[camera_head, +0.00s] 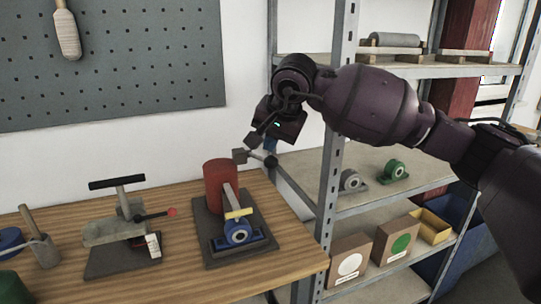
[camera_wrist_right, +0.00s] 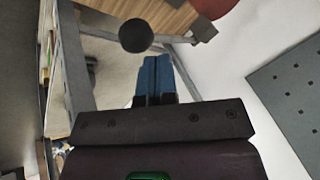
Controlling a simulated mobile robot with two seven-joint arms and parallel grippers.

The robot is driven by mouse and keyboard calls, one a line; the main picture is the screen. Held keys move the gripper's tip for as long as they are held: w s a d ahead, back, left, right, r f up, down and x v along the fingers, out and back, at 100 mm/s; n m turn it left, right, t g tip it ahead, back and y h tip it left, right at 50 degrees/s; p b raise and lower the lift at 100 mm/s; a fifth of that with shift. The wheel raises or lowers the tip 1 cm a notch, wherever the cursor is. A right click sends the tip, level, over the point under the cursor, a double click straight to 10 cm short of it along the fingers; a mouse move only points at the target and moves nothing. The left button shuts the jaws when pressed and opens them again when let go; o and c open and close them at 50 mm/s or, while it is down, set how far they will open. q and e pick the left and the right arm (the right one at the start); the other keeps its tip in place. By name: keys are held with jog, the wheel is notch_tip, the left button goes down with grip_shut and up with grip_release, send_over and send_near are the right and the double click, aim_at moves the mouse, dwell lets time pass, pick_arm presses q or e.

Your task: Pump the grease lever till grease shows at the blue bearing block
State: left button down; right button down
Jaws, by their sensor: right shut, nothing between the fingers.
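The red grease cylinder (camera_head: 220,182) stands on a dark base plate (camera_head: 262,222) on the wooden bench. Its lever ends in a black ball knob (camera_head: 270,162), which points right past the bench edge; the knob also shows in the wrist view (camera_wrist_right: 136,35). The blue bearing block (camera_head: 238,234) sits at the plate's front, with a yellow strip (camera_head: 239,213) just behind it; I cannot tell whether any grease shows there. My right gripper (camera_head: 270,145) is shut and empty, close to the knob. Its blue fingers (camera_wrist_right: 153,68) are together in the wrist view; contact with the knob is unclear. My left gripper is not in view.
A clamp-like tool with a red-tipped handle (camera_head: 171,212) stands left on the bench (camera_head: 190,284). A metal shelf (camera_head: 352,202) at right holds grey and green bearing blocks (camera_head: 394,170) and boxes. A pegboard (camera_head: 130,60) hangs behind.

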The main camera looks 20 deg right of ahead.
aim_at(273, 159)
jog(key=shift+s+f, duration=0.3)
jog(key=shift+f, duration=0.6)
dwell(0.9)
jog(key=shift+f, duration=0.25)
jog(key=shift+s+f, duration=0.2)
jog(key=shift+f, duration=0.15)
dwell(0.8)
jog(key=shift+s+f+b, duration=0.1)
jog(key=shift+f+b, duration=0.2)
jog(key=shift+f, duration=0.05)
jog(key=shift+s+f, duration=0.1)
jog(key=shift+f, duration=0.25)
dwell(0.7)
jog(key=shift+s+f, duration=0.1)
jog(key=shift+f, duration=0.2)
dwell(0.3)
jog(key=shift+s+f, duration=0.15)
jog(key=shift+f, duration=0.2)
dwell(0.6)
dwell(0.5)
